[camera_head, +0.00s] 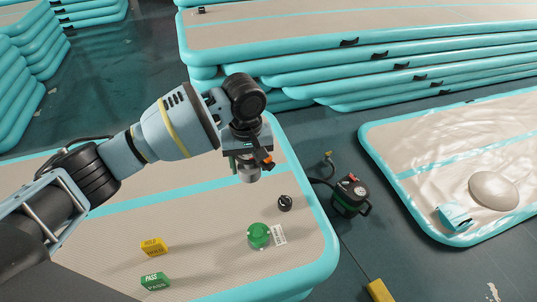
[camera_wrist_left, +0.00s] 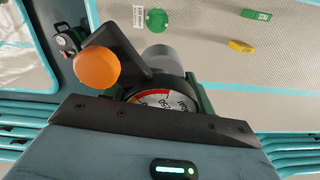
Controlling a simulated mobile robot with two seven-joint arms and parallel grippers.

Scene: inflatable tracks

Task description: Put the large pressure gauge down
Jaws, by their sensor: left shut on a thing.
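My left gripper (camera_head: 250,158) is above the near track, pointing down, shut on the large pressure gauge (camera_head: 249,174). In the left wrist view the gauge's dial (camera_wrist_left: 160,98) shows a white face with a red and yellow band, partly hidden by my dark gripper (camera_wrist_left: 155,118). A black arm with an orange knob (camera_wrist_left: 97,68) sticks out beside the dial. A grey cylinder (camera_wrist_left: 160,60) extends beyond it. In the head view the gauge appears held clear of the track top (camera_head: 205,215). My right gripper is not in view.
On the track lie a green disc (camera_head: 258,235), a white label (camera_head: 279,235), a small black round part (camera_head: 285,203), a yellow HOLD block (camera_head: 153,246) and a green PASS block (camera_head: 155,281). A black pump (camera_head: 350,194) stands on the floor to the right. The track's middle is clear.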

